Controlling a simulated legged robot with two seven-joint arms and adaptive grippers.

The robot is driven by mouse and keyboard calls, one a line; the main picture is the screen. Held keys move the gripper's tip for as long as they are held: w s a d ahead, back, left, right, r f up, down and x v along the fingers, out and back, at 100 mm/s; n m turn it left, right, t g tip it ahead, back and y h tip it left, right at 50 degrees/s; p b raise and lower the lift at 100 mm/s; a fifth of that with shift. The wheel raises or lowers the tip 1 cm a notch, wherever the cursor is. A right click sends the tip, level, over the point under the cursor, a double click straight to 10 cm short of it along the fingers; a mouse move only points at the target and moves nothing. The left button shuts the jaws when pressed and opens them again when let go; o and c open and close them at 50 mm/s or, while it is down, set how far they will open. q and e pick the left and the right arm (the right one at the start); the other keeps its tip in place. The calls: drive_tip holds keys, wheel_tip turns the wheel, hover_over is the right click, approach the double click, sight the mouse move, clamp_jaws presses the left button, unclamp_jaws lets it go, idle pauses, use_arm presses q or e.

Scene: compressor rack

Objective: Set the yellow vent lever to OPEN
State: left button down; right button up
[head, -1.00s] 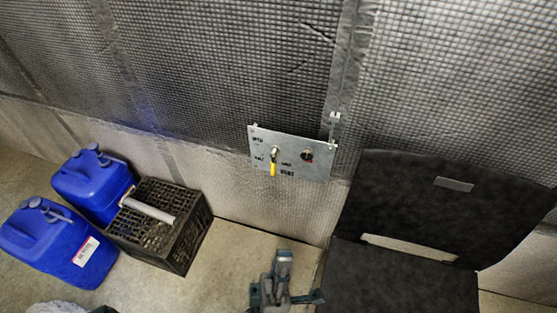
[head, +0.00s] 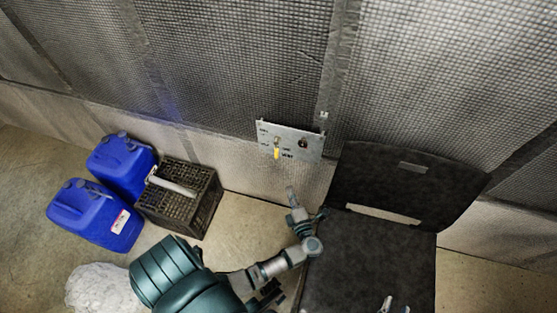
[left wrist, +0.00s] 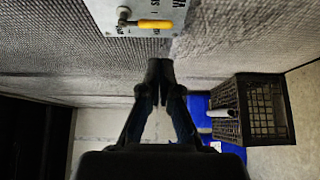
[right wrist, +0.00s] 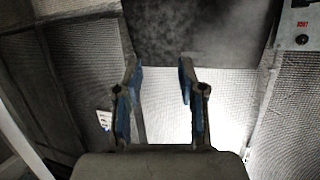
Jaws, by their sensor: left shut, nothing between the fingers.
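A grey panel (head: 312,146) on the quilted wall carries the yellow vent lever (head: 276,153), which hangs straight down from its pivot in the head view. Small labels surround it; I cannot read them surely. In the left wrist view, the yellow lever (left wrist: 155,24) and the panel (left wrist: 188,8) show at the top, beyond my fingertips. My left gripper (head: 290,190) is shut and empty, below the panel and apart from the lever; its fingers (left wrist: 159,78) meet. My right gripper (right wrist: 159,68) is open and empty, with its tips (head: 396,306) at the head view's bottom edge.
A dark chair (head: 385,190) stands right of the panel, near both grippers. A black crate (head: 178,213) with a pale cylinder on it and two blue jerrycans (head: 92,212) stand left. A dark knob (head: 303,143) is right of the lever. A white lumpy object (head: 100,289) lies at bottom left.

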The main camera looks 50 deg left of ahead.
use_arm(q)
drive_tip(key=b, duration=0.2)
approach(277, 156)
drive_tip(key=x, duration=0.6)
drive_tip(key=shift+a+f, duration=0.1)
drive_tip(key=shift+w+a, duration=0.3)
drive_tip(key=shift+a, duration=0.2)
use_arm(e)
wheel_tip(277, 156, up, 6)
drive_tip(key=w+a+t+y, duration=0.1)
drive_tip(key=t, duration=0.3)
drive_tip(key=shift+w+t, duration=0.2)
drive_tip(key=shift+t, duration=0.1)
